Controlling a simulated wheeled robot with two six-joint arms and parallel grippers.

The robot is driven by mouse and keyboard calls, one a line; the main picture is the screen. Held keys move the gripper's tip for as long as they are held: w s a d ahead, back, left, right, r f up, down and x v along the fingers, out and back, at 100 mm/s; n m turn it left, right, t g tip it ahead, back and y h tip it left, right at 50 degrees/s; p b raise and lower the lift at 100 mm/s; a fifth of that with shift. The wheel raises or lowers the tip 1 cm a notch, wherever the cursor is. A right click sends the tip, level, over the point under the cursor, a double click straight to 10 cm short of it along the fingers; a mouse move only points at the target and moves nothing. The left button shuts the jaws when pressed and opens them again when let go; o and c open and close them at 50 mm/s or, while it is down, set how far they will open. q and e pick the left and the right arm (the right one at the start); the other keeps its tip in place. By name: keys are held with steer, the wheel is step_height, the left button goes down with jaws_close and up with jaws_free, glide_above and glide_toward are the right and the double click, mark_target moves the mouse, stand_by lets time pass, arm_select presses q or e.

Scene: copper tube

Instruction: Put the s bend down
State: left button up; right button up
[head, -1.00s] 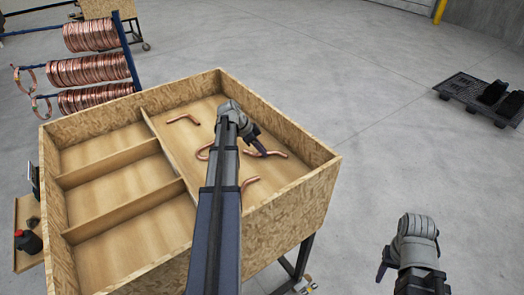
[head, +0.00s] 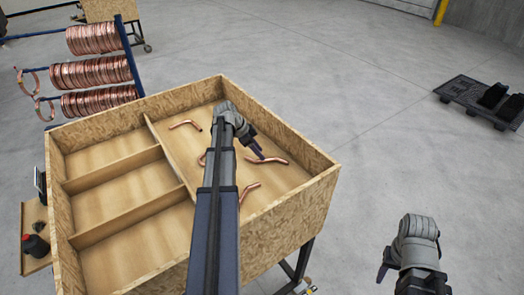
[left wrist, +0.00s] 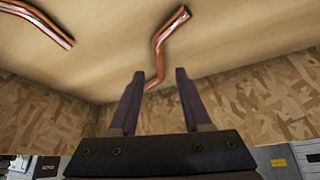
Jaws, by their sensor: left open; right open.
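A copper s bend (head: 270,161) lies on the floor of the large right compartment of the wooden bin. My left gripper (head: 258,153) is over its left end. In the left wrist view the s bend (left wrist: 160,48) stretches away beyond my open left fingers (left wrist: 156,90), with its near end seen between them. I cannot tell whether a finger touches it. My right gripper (head: 383,272) is open and empty, out over the floor to the right of the bin.
Other bent copper tubes (head: 185,124) (head: 249,190) lie in the same compartment; one more (head: 203,158) is mostly hidden by my left arm. The bin's wooden walls (head: 290,210) surround them. Smaller compartments (head: 110,155) at left are empty. Copper coils (head: 97,72) hang on a rack.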

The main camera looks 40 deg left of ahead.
arm_select(q)
steer(key=p+v, duration=0.6)
steer(key=v, duration=0.2)
steer(key=shift+r, duration=0.3)
